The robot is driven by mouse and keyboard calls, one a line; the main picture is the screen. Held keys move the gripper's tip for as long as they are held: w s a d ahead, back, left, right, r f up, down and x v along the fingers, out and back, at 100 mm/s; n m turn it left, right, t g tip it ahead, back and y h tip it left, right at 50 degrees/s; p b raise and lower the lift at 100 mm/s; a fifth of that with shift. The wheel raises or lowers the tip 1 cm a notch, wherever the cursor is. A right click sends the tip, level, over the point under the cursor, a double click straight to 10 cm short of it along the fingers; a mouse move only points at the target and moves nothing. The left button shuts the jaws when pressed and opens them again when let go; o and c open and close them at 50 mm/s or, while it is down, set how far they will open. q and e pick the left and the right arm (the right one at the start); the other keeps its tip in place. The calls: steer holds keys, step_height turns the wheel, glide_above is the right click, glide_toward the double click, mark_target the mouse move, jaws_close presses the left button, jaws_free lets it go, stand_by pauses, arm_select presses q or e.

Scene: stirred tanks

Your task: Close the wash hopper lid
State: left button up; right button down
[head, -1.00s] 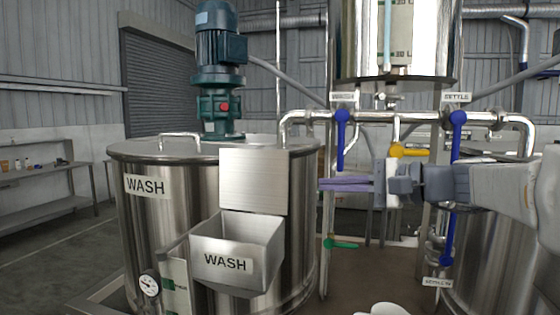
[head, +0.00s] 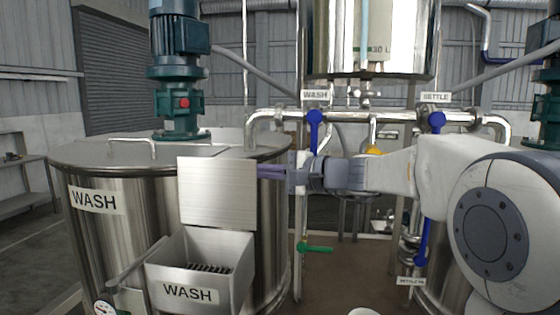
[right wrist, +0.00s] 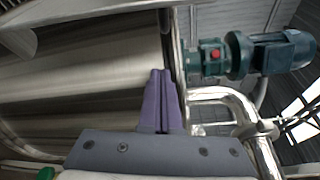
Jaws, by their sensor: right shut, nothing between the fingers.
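The wash hopper (head: 238,280) is a metal box on the front of the wash tank, marked WASH. Its lid (head: 217,190) is a square metal plate standing upright at the hopper's back, so the hopper is open and a dark grate shows inside. My right gripper (head: 262,171) reaches in from the right, its purple fingers shut and empty. In the head view the fingertips meet the lid's right edge; I cannot tell whether they touch it or lie behind it. The shut fingers also show in the right wrist view (right wrist: 158,85). My left gripper is out of view.
The wash tank (head: 90,235) stands behind the hopper, with a green motor (head: 180,95) on top. A pipe (head: 265,117) runs above my right gripper, with blue-handled valves (head: 315,130). A green valve handle (head: 316,249) sits below it. The floor at far left is clear.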

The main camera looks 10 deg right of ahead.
mark_target(250, 171)
steer(key=s, duration=0.1)
steer(key=s+p, duration=0.1)
steer(key=s+a+r, duration=0.1)
steer(key=shift+s+r, duration=0.1)
steer(key=shift+s+a, duration=0.15)
steer(key=shift+s, duration=0.1)
